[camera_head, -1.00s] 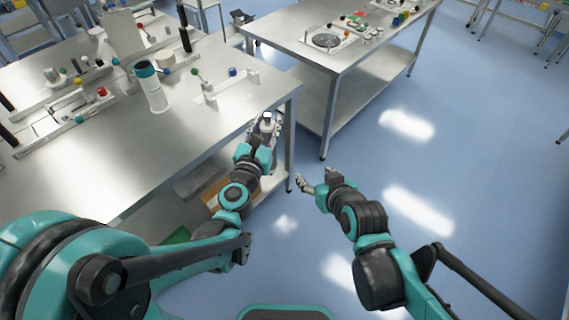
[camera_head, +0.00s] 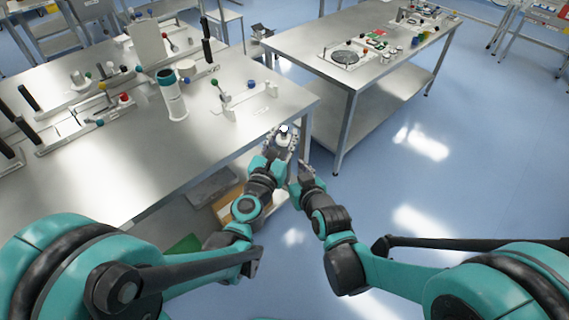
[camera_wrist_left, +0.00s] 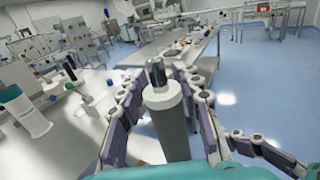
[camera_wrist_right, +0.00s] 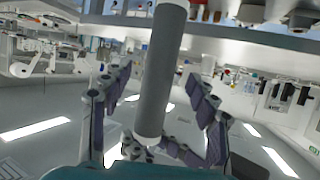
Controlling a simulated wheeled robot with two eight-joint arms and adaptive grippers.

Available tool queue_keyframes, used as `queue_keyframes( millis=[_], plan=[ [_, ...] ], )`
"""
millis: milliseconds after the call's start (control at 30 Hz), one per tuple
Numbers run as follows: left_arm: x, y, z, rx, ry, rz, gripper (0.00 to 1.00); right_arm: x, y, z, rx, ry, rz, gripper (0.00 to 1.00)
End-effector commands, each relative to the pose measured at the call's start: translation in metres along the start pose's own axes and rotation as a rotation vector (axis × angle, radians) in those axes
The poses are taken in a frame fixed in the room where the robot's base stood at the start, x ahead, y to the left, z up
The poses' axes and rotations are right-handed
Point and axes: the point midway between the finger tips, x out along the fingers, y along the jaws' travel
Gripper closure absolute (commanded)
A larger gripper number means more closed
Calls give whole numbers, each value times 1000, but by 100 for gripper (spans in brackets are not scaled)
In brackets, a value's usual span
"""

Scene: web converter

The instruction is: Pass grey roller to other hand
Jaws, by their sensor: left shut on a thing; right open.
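The grey roller (camera_wrist_left: 172,125) stands between the fingers of my left gripper (camera_wrist_left: 168,90), which is shut on it, with its dark metal tip pointing up. In the head view the left gripper (camera_head: 281,143) is beside the table corner, and only the roller's pale top (camera_head: 284,129) shows. My right gripper (camera_head: 303,172) is just below and to the right of it. In the right wrist view the roller (camera_wrist_right: 160,80) runs lengthwise between the spread fingers of the right gripper (camera_wrist_right: 155,105). I cannot tell whether they touch it.
The near metal table (camera_head: 240,135) carries a white cylinder with a teal top (camera_head: 172,95) and several fixtures with coloured knobs. Its corner is close to both grippers. A second metal table (camera_head: 300,40) stands behind. The blue floor (camera_head: 450,190) at the right is clear.

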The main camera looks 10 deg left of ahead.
Motion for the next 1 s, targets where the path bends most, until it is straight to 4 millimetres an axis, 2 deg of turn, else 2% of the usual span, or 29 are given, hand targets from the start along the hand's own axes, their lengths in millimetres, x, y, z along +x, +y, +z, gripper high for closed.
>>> queue_keyframes(
  millis=[100,300,700,733,767,933,967,1000],
  plan=[
    [0,0,0,0,0,0,100,20,0,0,-1,0,0,40],
    [0,0,0,0,0,0,100,43,0,0,1,0,0,40],
    [0,0,0,0,0,0,100,50,0,0,0,-1,0,40],
    [0,0,0,0,0,0,100,50,0,0,0,-1,0,43],
    [0,0,0,0,0,0,100,50,0,0,0,-1,0,51],
    [0,0,0,0,0,0,100,50,0,0,0,-1,1,96],
    [0,0,0,0,0,0,100,50,0,0,0,-1,1,100],
    [0,0,0,0,0,0,100,50,0,0,0,-1,1,100]
  ],
)
